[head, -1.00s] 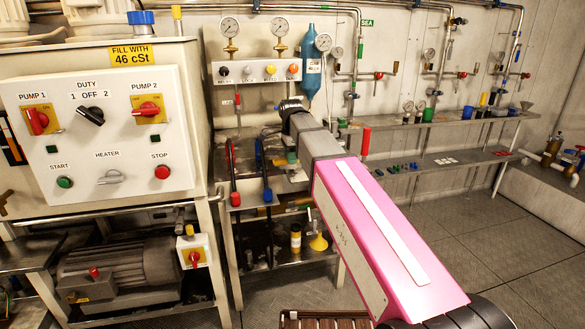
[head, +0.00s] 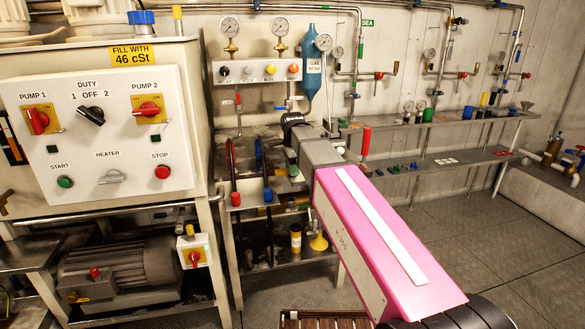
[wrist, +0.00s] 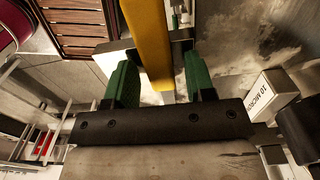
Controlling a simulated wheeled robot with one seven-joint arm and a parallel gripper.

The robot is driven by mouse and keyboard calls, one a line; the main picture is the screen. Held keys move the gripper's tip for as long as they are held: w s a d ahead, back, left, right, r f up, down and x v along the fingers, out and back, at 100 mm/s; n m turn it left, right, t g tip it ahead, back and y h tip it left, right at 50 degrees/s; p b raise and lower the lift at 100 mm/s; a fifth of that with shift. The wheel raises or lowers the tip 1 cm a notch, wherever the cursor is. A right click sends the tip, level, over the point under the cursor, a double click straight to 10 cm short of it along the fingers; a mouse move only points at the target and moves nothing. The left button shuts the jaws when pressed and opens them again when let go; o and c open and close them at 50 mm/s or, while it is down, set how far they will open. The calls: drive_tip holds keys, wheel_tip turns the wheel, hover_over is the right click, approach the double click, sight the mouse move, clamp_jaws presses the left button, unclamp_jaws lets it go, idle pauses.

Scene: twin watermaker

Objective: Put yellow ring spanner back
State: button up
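A long yellow bar (wrist: 148,40), which looks like the handle of the yellow ring spanner, runs down from the top edge of the wrist view. Its lower end lies between the two green fingers of my gripper (wrist: 160,80). The fingers stand apart. The bar is close to the left finger, and a gap shows between it and the right finger. I cannot tell whether it touches the left one. In the head view my gripper (head: 292,165) is at the bench below the gauge panel, largely hidden by my arm. The spanner's ring end is not clear in either view.
The gauge panel (head: 257,71) and a blue bottle (head: 312,77) are above my gripper. A yellow funnel (head: 319,242) stands on the lower shelf. A white "10 MICRON" box (wrist: 268,95) is right of my gripper in the wrist view.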

drive_tip(key=shift+r, duration=0.1)
wheel_tip(320, 180, up, 12)
idle(0.8)
